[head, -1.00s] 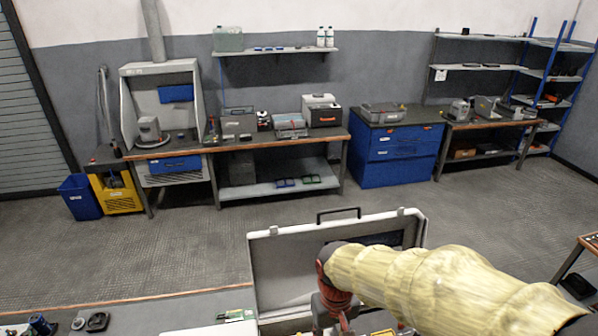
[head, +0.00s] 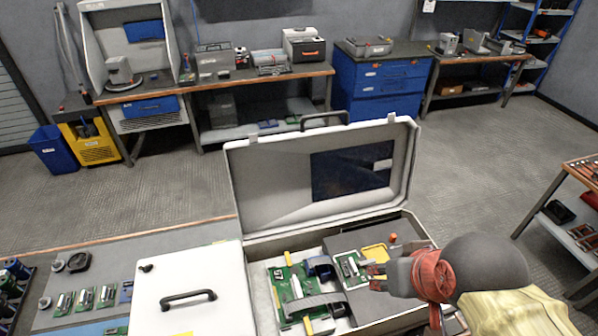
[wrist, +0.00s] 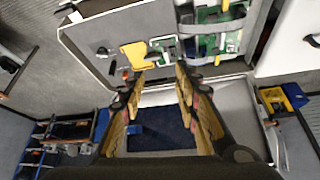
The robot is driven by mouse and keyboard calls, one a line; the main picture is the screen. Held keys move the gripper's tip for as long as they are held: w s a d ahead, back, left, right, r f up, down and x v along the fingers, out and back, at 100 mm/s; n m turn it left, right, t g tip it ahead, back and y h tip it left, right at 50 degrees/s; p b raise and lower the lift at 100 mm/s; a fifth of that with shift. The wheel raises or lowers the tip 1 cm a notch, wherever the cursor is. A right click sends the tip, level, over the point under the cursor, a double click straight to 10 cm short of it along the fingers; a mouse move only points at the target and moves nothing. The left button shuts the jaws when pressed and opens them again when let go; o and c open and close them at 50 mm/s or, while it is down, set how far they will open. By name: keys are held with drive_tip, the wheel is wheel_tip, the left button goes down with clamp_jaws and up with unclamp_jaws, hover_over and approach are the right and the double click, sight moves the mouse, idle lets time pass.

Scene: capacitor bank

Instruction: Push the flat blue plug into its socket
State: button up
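An open grey case (head: 236,200) holds a green circuit board (head: 283,284) with a grey ribbon cable (head: 312,301) across it. A dark blue part (head: 320,267) sits at the board's upper right edge; I cannot tell whether it is the flat blue plug. The socket is too small to make out. My gripper (head: 377,277) is over the right part of the case, beside a smaller green board (head: 351,270). In the wrist view my gripper (wrist: 158,78) has its fingers apart with nothing held between them. The boards and ribbon cable (wrist: 207,29) show beyond the fingertips there.
The case lid (head: 270,175) stands raised at the back. A yellow piece (head: 375,253) lies in the case near my gripper. A white lidded box (head: 205,285) with a black handle and several small boards (head: 85,297) are to the left. Open floor lies behind the case.

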drive_tip(key=shift+o, duration=0.2)
idle(0.3)
drive_tip(key=n+g+p, duration=0.2)
drive_tip(key=g+p, duration=0.4)
drive_tip(key=p, duration=0.7)
hover_over(309, 264)
wheel_tip(309, 264, down, 11)
drive_tip(key=shift+d+f, duration=0.1)
drive_tip(key=shift+f, duration=3.8)
drive_tip(key=c, duration=0.3)
clamp_jaws()
